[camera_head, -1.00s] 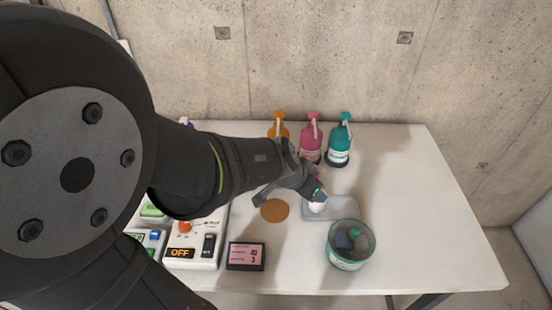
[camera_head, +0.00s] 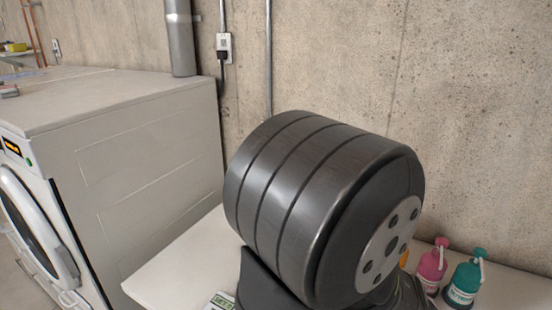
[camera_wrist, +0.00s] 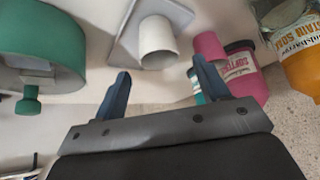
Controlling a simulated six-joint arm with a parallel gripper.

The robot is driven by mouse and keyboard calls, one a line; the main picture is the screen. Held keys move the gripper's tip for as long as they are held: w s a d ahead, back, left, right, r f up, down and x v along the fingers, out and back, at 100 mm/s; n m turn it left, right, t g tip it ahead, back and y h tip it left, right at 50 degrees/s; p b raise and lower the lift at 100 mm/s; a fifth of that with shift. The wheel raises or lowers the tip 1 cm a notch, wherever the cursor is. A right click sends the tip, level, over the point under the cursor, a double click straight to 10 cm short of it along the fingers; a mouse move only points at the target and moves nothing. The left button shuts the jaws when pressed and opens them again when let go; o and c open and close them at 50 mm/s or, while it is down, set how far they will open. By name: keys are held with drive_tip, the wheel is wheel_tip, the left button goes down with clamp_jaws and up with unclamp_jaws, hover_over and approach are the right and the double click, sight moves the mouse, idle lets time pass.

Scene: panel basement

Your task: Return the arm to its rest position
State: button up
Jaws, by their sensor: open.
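My gripper (camera_wrist: 160,75) shows in the wrist view with its two blue-grey fingers spread apart and nothing between them. Beyond the fingertips, a white cylinder (camera_wrist: 158,42) stands on a grey tray (camera_wrist: 127,45), apart from the fingers. In the head view my large dark arm joint fills the middle, and my gripper is hidden or out of frame.
A green container (camera_wrist: 72,40) lies left in the wrist view; a pink bottle (camera_wrist: 243,72) and an orange bottle (camera_wrist: 305,72) are at right. In the head view, pink (camera_head: 431,268) and teal (camera_head: 464,280) bottles stand right of my arm, and a white front-loading machine (camera_head: 140,150) stands left.

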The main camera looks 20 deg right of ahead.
drive_tip(key=shift+x, duration=3.25)
drive_tip(key=shift+a, duration=0.1)
drive_tip(key=shift+r, duration=0.15)
